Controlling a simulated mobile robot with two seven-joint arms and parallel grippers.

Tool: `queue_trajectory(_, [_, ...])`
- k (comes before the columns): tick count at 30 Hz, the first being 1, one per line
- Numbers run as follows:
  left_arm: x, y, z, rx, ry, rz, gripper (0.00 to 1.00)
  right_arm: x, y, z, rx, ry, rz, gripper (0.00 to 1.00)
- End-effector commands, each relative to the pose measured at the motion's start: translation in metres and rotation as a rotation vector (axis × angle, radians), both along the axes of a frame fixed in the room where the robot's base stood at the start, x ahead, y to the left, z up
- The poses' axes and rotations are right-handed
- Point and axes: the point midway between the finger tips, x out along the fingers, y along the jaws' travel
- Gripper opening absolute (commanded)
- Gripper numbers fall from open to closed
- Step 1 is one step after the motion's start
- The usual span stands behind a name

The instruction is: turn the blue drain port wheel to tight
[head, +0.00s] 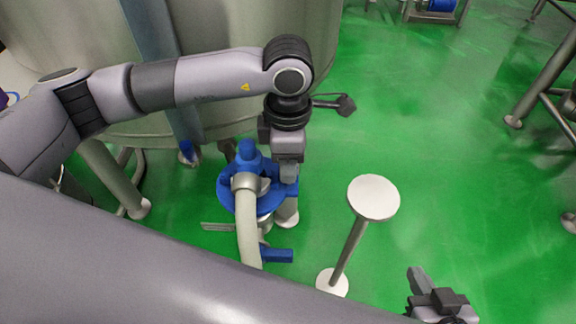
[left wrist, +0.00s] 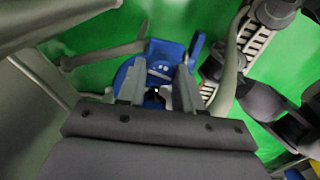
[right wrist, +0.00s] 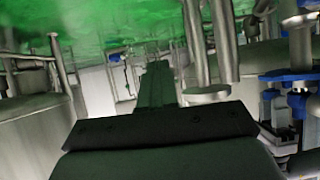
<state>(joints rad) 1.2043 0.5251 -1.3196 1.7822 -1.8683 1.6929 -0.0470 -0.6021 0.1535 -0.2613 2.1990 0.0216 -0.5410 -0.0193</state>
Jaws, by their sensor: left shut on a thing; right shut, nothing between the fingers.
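The blue drain port wheel (head: 228,196) is below the steel tank, left of centre in the head view. A pale hose with a metal collar (head: 245,182) crosses in front of it and hides part of it. My left gripper (head: 290,178) points down at the wheel's right side and is shut on its blue part. In the left wrist view the blue wheel (left wrist: 160,60) shows between and beyond the two fingers. The exact contact is partly hidden. My right gripper (head: 420,282) is shut and empty at the lower right, well away from the wheel.
A round white-topped stand (head: 374,197) rises right of the wheel. A blue handle (head: 277,255) sits below the wheel. The large steel tank (head: 225,40) and its legs are behind. A grey pipe-like body crosses the lower left.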

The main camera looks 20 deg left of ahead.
Motion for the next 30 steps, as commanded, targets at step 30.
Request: queue_trajectory(30, [0.001,0.000,-0.002,0.001,-0.002,-0.961,0.04,0.021,0.055,-0.008,0.301,-0.034,0.086,0.00])
